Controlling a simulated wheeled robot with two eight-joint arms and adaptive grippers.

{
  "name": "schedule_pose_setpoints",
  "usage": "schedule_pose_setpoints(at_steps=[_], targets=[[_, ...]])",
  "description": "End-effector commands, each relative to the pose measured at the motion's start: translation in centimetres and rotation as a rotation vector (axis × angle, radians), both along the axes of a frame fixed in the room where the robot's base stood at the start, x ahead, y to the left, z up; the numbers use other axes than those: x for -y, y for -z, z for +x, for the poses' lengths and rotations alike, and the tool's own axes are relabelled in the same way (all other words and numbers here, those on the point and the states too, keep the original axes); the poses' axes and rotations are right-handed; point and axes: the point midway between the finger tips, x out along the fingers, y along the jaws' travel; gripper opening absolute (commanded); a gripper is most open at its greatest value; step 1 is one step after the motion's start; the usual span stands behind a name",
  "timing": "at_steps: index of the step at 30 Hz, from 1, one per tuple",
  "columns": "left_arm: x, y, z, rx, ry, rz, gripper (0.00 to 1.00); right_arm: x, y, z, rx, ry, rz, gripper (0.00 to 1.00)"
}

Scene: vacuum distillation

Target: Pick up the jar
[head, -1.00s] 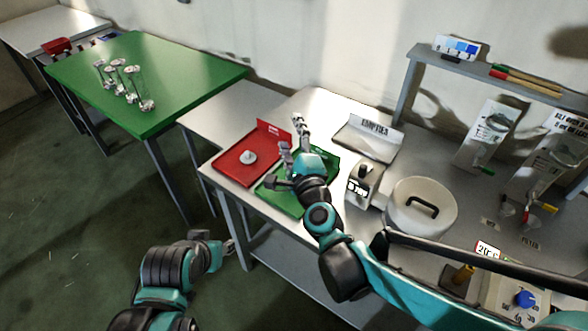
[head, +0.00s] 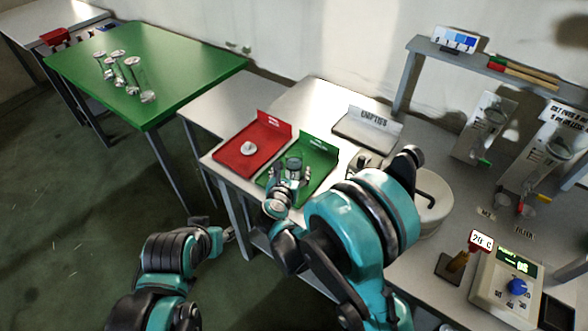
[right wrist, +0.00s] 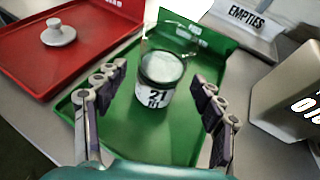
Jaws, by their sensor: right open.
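The glass jar (right wrist: 160,72) stands upright on the green tray (right wrist: 190,135), with a black and white label reading "21" facing my right wrist camera. It also shows in the head view (head: 294,165), on the green tray (head: 322,150). My right gripper (right wrist: 160,88) is open, with one finger on each side of the jar and visible gaps to both. In the head view my right gripper (head: 291,181) is at the near side of the jar and partly covers it. My left gripper (head: 226,235) hangs low beside the table's near left edge; its jaws are unclear.
A red tray (head: 230,158) with a small white knobbed object (head: 248,148) lies left of the green tray. An "EMPTIES" tray (head: 352,133) is behind right. A white round vessel (head: 437,210) stands at right. Glassware stands on the green table (head: 190,75).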

Motion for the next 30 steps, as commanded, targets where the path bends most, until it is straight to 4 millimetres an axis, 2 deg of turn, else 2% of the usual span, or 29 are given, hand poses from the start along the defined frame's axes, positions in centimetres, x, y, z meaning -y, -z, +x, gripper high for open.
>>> schedule_pose_setpoints(at_steps=[1,5,11,12,18,19,30], targets=[[0.0,0.6,0.0,0.000,0.000,0.000,0.40,0.4,0.4,0.9,0.000,0.004,0.000,0.69],[0.0,1.0,0.0,0.000,0.000,0.000,0.40,0.6,1.0,2.4,0.000,0.002,0.000,0.69],[0.0,0.9,0.0,0.000,0.000,0.000,0.40,0.6,0.9,2.6,0.000,0.000,0.000,0.69],[0.0,0.9,0.0,0.000,0.000,0.000,0.40,0.6,0.9,2.6,0.000,0.000,-0.001,0.66],[0.0,0.9,0.0,0.000,0.000,0.000,0.40,0.6,0.9,2.6,0.001,0.000,-0.001,0.13],[0.0,0.9,0.0,0.000,0.000,0.000,0.40,0.6,0.9,2.6,0.001,0.000,-0.001,0.07],[0.0,0.8,0.0,0.000,0.000,0.000,0.40,0.6,0.8,2.6,0.001,0.000,-0.001,0.07]])
